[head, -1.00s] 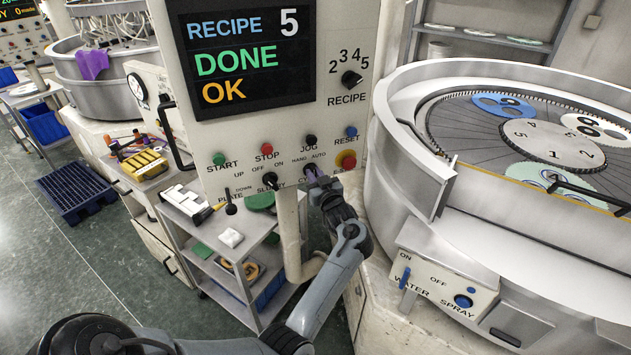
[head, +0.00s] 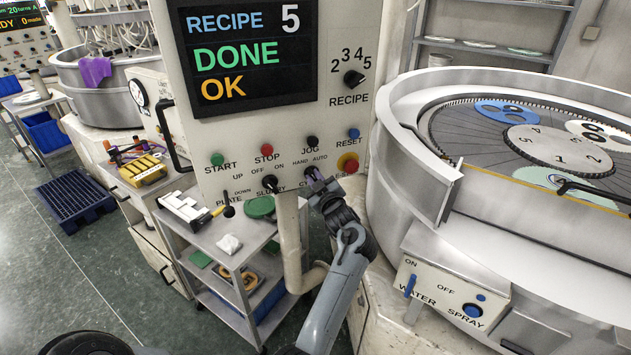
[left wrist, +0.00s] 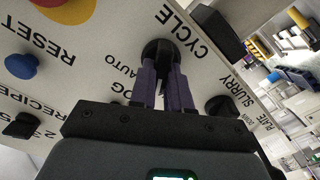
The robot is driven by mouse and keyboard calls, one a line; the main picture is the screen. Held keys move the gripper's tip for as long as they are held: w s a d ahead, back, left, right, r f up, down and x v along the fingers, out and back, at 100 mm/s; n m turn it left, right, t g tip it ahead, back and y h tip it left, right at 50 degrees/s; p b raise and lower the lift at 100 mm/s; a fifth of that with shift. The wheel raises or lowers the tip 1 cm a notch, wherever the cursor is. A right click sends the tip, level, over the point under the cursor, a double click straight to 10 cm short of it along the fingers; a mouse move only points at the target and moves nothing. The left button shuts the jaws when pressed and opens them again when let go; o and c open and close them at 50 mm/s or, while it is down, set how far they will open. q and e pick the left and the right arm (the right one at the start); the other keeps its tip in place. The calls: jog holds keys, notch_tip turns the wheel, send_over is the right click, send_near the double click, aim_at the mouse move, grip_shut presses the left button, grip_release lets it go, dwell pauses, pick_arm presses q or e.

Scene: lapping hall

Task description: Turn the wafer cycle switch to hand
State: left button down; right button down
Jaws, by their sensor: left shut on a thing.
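The cycle switch (left wrist: 157,50) is a dark round knob on the cream panel, next to the CYCLE label in the left wrist view. In the head view it sits below the HAND and AUTO marks, mostly hidden by my left gripper (head: 316,184). The gripper's purple fingers, also seen in the left wrist view (left wrist: 160,82), are shut on the knob from both sides. I cannot tell which mark the knob points to. The panel screen (head: 250,55) reads RECIPE 5, DONE, OK. My right gripper is not in view.
The slurry switch (head: 270,183) is close on the left, and the red emergency button (head: 348,164) on a yellow base is close on the right. A steel cart (head: 190,240) stands below the panel. The large round machine (head: 400,130) fills the right side.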

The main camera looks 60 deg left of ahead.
pick_arm(q)
jog(key=shift+f, duration=0.1)
jog(key=c, duration=1.1)
grip_release()
jog(key=d, duration=0.3)
jog(key=s+d, duration=0.1)
jog(key=d, duration=0.3)
jog(key=s+d, duration=0.1)
jog(key=d, duration=0.2)
jog(key=shift+d+b, duration=0.3)
